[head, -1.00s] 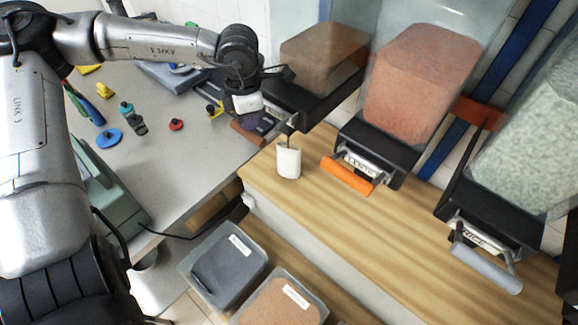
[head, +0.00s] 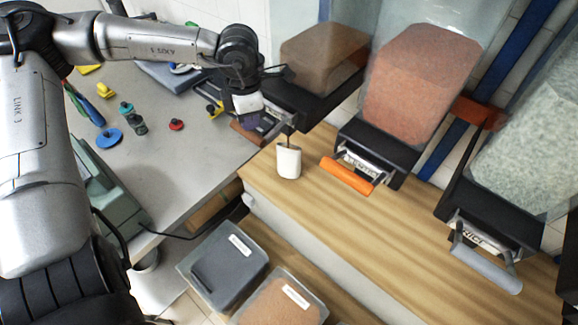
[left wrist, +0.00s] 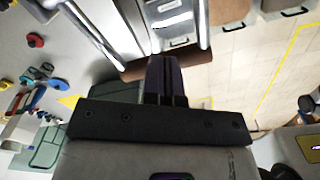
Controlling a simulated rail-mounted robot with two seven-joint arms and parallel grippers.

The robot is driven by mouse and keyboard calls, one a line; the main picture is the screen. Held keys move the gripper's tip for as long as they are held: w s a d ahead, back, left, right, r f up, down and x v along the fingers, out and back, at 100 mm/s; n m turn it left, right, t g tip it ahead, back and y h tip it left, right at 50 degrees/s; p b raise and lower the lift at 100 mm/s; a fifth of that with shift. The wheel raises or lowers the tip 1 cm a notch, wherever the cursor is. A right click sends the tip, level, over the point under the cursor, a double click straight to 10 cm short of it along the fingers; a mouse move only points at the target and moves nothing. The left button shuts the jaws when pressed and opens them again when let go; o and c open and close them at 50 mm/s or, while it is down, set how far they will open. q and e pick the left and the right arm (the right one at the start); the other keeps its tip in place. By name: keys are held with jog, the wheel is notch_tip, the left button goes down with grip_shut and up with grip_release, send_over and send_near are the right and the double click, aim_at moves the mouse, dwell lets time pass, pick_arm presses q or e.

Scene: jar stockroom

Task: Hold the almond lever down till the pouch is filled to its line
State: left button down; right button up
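The leftmost dispenser (head: 325,60) holds brown contents; I take it as the almond one, but its label cannot be read. Its brown lever (head: 246,134) sits just under my left gripper (head: 249,119). In the left wrist view the dark fingers (left wrist: 166,80) are together, with their tips at the brown lever (left wrist: 200,76), apparently against it from above. A white pouch (head: 289,163) stands upright below the dispenser's spout. A thin dark streak (head: 289,138) shows between spout and pouch. The pouch's line and fill level cannot be seen. My right gripper is not in view.
A dispenser with an orange lever (head: 347,174) and one with a grey lever (head: 486,270) stand to the right. The wooden counter (head: 340,225) in front is mostly clear. Two bins (head: 203,302) sit below it. Small knobs, such as a blue one (head: 109,138), lie on the grey table.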

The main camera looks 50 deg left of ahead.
pick_arm(q)
jog(key=shift+r, duration=0.1)
jog(key=shift+r+p, duration=0.3)
jog(key=shift+r, duration=0.8)
dwell(1.9)
dwell(0.6)
jog(key=shift+r, duration=0.1)
notch_tip(320, 180, up, 8)
jog(key=p, duration=0.4)
dwell(0.8)
